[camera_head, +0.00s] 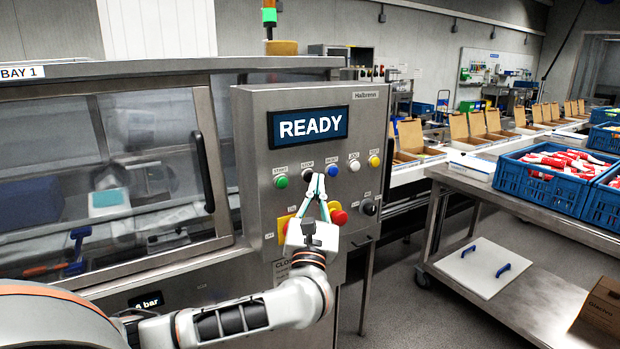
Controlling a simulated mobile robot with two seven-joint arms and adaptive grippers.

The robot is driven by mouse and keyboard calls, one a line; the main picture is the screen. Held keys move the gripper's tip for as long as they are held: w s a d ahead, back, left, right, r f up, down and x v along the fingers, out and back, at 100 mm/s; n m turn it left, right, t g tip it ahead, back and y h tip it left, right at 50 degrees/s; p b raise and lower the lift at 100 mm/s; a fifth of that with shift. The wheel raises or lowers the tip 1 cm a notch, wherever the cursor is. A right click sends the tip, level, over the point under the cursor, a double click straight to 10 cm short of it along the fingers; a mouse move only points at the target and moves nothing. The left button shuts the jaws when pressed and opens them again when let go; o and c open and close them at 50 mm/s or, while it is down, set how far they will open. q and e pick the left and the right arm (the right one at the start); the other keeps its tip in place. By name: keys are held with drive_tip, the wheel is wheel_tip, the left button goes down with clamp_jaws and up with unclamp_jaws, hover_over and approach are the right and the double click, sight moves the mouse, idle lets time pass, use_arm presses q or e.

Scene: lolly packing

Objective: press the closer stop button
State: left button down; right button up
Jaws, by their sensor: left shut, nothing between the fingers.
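The closer's steel control panel (252,130) stands in the middle and its screen (308,125) reads READY. A row of buttons runs below the screen. The black button (307,174), under a small label that seems to read STOP, sits between the green button (280,181) and the blue button (332,170). My left gripper (317,180) is shut and empty, with its fingertips pointing up at the panel. In the picture the tips are just below and right of the black button; I cannot tell whether they touch the panel. My right gripper is not in view.
White (354,165) and yellow (374,161) buttons continue the row. A red mushroom button (338,216) is partly behind my gripper, with a black knob (368,207) to its right. A glazed door with a dark handle (204,172) is left. Blue crates (540,182) stand on a cart at right.

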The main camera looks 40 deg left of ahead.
use_arm(q)
drive_tip(key=d, duration=0.1)
drive_tip(key=s+d, duration=0.1)
drive_tip(key=d, duration=0.1)
drive_tip(key=s+d+p, duration=0.1)
drive_tip(key=shift+d, duration=0.35)
idle(0.8)
